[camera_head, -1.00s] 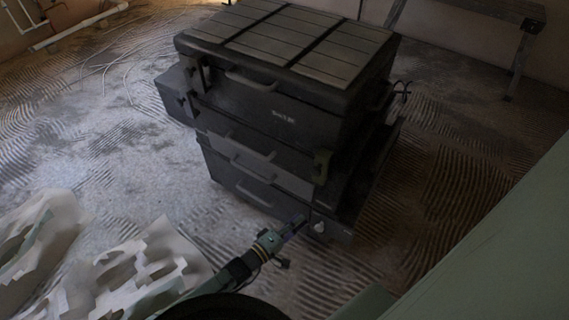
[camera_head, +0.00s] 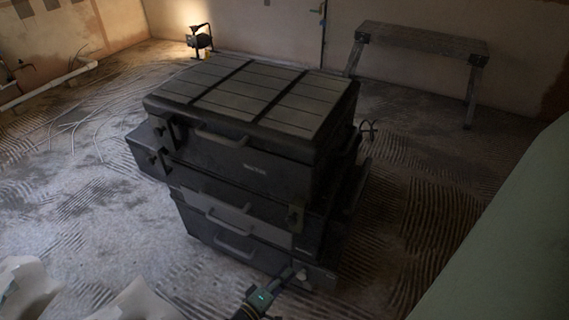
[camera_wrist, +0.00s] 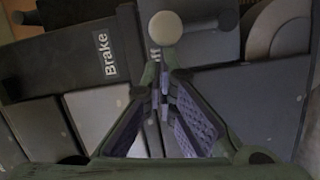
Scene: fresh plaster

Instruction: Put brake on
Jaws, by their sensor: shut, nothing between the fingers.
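A black rolling tool chest (camera_head: 255,150) stands in the middle of the head view. A pale round knob (camera_head: 301,274) sits low at its front right corner; it also shows in the wrist view (camera_wrist: 165,28). In the wrist view, a dark panel carries a white "Brake" label (camera_wrist: 107,54). A second label (camera_wrist: 154,54), partly hidden, shows letters like "ff" under the knob. My gripper (camera_head: 283,279) is low beside that corner, its fingertips just left of the knob. In the wrist view, its purple-padded fingers (camera_wrist: 163,94) are closed together and empty, below the knob and apparently apart from it.
A trestle bench (camera_head: 425,40) stands by the back wall, with a lit work lamp (camera_head: 201,40) at the back left. Pipes (camera_head: 50,84) lie along the left wall. Pale torn sheets (camera_head: 140,302) lie at the lower left. The ridged floor left of the chest is mostly clear.

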